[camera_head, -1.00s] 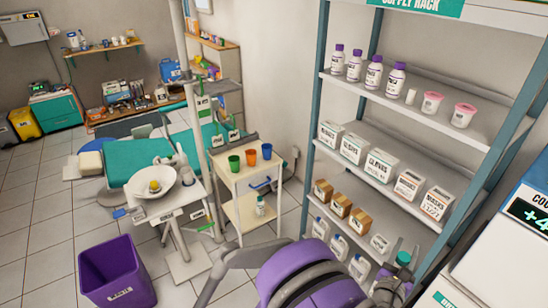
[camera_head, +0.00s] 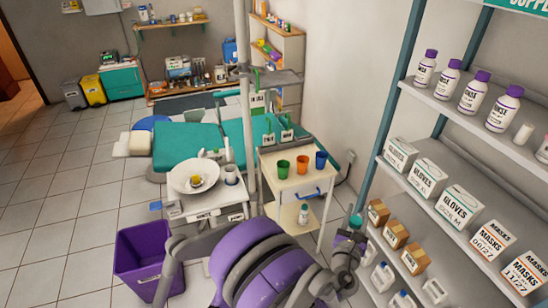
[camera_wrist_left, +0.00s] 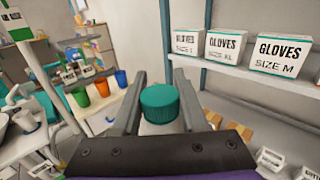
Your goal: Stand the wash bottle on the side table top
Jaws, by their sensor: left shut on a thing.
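My left gripper (camera_head: 352,236) is shut on a bottle with a teal screw cap (camera_wrist_left: 160,102), taken here as the wash bottle. Its cap also shows in the head view (camera_head: 356,220). Most of the bottle's body is hidden by the gripper. The bottle is held in the air, in front of the supply rack and to the right of the side table. The cream side table top (camera_head: 270,163) carries a green cup (camera_head: 283,168), an orange cup (camera_head: 302,165) and a blue cup (camera_head: 320,160) towards its back. My right gripper is not in view.
The supply rack (camera_head: 398,75) stands at the right, with glove boxes (camera_head: 429,177) and bottles. A small bottle (camera_head: 304,213) stands on the side table's lower shelf. A pole (camera_head: 243,120) and a basin (camera_head: 193,177) are to its left. The table top's front part looks clear.

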